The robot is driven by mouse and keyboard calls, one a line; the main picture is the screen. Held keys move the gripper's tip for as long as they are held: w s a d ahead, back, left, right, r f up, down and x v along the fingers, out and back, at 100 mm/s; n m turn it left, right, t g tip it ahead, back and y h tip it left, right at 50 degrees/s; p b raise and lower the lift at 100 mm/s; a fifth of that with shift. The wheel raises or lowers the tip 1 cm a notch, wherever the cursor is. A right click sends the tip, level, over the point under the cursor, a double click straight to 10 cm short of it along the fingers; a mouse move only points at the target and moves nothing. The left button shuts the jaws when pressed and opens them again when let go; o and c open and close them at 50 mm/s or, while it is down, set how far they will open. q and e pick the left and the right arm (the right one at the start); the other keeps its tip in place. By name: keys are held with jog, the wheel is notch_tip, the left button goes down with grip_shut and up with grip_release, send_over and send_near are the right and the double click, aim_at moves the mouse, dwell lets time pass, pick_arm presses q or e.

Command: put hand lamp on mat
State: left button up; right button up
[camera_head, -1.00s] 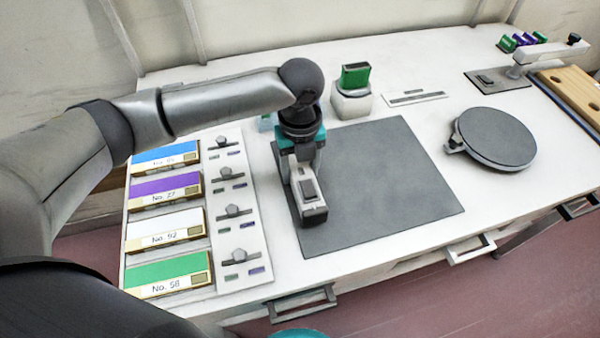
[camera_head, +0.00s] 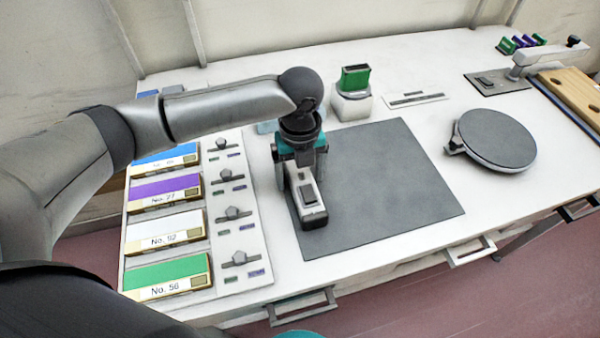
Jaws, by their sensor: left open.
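The hand lamp (camera_head: 309,197), pale with a dark grey switch area and dark sides, lies on the left part of the dark grey mat (camera_head: 390,185). Its near end points toward the front edge of the mat. My left gripper (camera_head: 300,160), dark with teal parts, is open and points down over the lamp's far end. The gripper hides that end, and I cannot tell whether the fingers touch it.
Left of the mat are a panel with several knobs (camera_head: 235,215) and coloured numbered boxes (camera_head: 165,272). Behind it stands a white holder (camera_head: 351,104) with a green block (camera_head: 354,77). A round dark plate (camera_head: 497,138) stands at the right. Most of the mat is bare.

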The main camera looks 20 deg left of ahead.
aim_at(300, 172)
pick_arm(q)
notch_tip(300, 172, up, 12)
jog(key=p, duration=0.3)
jog(key=shift+r, duration=0.15)
